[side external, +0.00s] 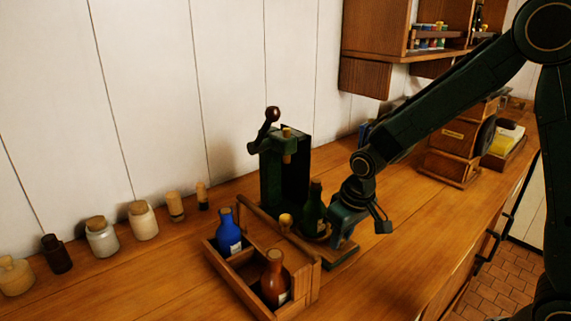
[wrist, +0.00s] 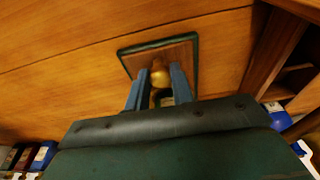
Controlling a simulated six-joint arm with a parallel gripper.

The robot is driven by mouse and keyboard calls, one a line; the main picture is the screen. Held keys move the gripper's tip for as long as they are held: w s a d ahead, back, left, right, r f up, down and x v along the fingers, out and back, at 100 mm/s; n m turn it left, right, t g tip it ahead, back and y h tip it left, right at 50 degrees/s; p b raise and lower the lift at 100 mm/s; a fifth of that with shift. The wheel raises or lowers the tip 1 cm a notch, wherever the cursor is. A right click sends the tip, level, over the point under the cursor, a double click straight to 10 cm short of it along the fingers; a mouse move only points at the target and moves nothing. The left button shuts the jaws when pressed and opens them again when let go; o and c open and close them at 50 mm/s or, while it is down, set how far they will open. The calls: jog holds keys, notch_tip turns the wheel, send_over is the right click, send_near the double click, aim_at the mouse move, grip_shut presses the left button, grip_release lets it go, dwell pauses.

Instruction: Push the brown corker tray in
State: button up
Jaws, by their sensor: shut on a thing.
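The corker (side external: 272,180) is a dark green upright machine with a lever and dark red ball handle, standing near the wall. Its brown tray (side external: 343,259) has a dark green edge and sticks out from its base toward the counter front. It also shows in the wrist view (wrist: 185,52). My gripper (side external: 337,241) points down over the tray's outer end. In the wrist view its blue fingers (wrist: 159,88) are shut on a brass knob (wrist: 160,76) above the tray. A green bottle (side external: 313,207) stands between corker and gripper. The tray's inner end is hidden.
A wooden caddy (side external: 245,284) with a blue bottle (side external: 229,233) and brown bottle (side external: 274,275) stands close left of the tray. Jars (side external: 103,238) line the wall. Wooden drawers (side external: 452,152) stand at the right. The counter right of the tray is clear.

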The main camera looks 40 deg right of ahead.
aim_at(310, 188)
jog(key=shift+w+r, duration=0.15)
jog(key=shift+w, duration=5.2)
jog(key=o, duration=0.8)
jog(key=shift+o, duration=0.6)
jog(key=shift+r, duration=3.4)
jog(key=shift+s+r, duration=0.1)
jog(key=shift+s, duration=0.1)
